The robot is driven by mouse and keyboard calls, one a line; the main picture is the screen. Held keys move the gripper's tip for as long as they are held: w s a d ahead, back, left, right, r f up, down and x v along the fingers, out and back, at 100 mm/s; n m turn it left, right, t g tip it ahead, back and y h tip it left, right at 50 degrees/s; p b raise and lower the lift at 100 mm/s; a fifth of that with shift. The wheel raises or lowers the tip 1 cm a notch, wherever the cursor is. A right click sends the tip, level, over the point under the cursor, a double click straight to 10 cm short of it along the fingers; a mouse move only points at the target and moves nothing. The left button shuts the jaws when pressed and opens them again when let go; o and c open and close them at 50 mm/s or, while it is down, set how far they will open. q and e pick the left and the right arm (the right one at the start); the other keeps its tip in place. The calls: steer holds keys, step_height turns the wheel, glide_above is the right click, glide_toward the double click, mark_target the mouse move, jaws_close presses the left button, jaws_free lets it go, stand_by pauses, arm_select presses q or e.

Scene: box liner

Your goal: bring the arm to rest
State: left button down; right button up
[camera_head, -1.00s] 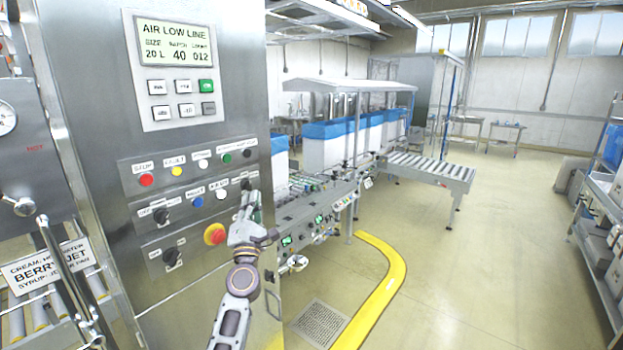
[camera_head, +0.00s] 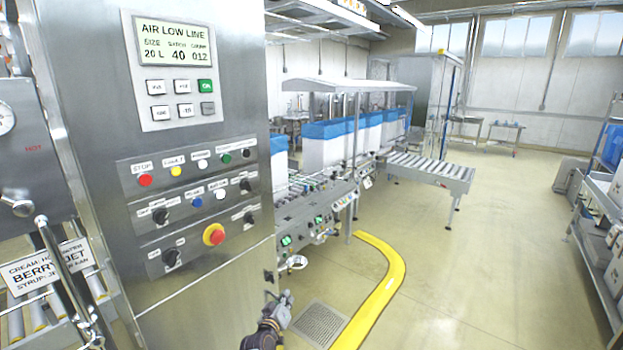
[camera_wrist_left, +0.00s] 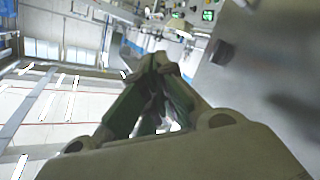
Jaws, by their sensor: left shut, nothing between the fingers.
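My left gripper (camera_head: 281,297) is low in the head view, at the bottom centre, below and to the right of the control panel. In the left wrist view its fingers (camera_wrist_left: 158,62) meet at the tips, shut with nothing between them. The steel cabinet (camera_head: 110,95) carries a screen (camera_head: 175,40) reading "AIR LOW LINE". Below it are a red stop button (camera_head: 145,180), several coloured buttons, black knobs and a red-and-yellow emergency button (camera_head: 214,234). The gripper is apart from these controls. My right gripper is not in view.
A conveyor line with white and blue boxes (camera_head: 325,147) runs behind the cabinet. A roller table (camera_head: 430,168) stands beyond it. A yellow floor barrier (camera_head: 385,290) curves right of a floor grate (camera_head: 319,322). Open floor lies to the right, up to a shelf rack (camera_head: 598,205).

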arm_select(q)
steer(key=s+a+f+m+g, duration=0.1)
steer(key=s+f+g, duration=0.1)
steer(key=s+f, duration=0.35)
steer(key=s+a+f+m+g+y, duration=0.1)
steer(key=s+f+m, duration=0.1)
steer(key=f, duration=0.7)
steer(key=s+a+f+m+g, duration=0.1)
steer(key=s+f+g, duration=0.15)
steer(key=f, duration=0.45)
steer(key=s+a+f+m+g+y, duration=0.1)
steer(key=s+a+f, duration=0.2)
steer(key=s+f, duration=0.5)
steer(key=s+a+f+m+g+y, duration=0.1)
steer(key=s+a+f+g, duration=0.1)
steer(key=s+f, duration=0.65)
steer(key=s+a+f+g, duration=0.2)
steer(key=s+a+f, duration=0.1)
steer(key=s, duration=1.1)
steer(key=s+a+f+g, duration=0.1)
steer(key=s+a+f, duration=0.2)
steer(key=s, duration=1.1)
steer(key=s+a+f+g+y, duration=0.1)
steer(key=s+a+f+g, duration=0.1)
steer(key=s+f, duration=0.5)
steer(key=s+a, duration=0.1)
steer(key=s, duration=0.5)
steer(key=shift+s+a+g, duration=0.3)
steer(key=shift+s+g, duration=0.05)
steer(key=shift+s, duration=0.05)
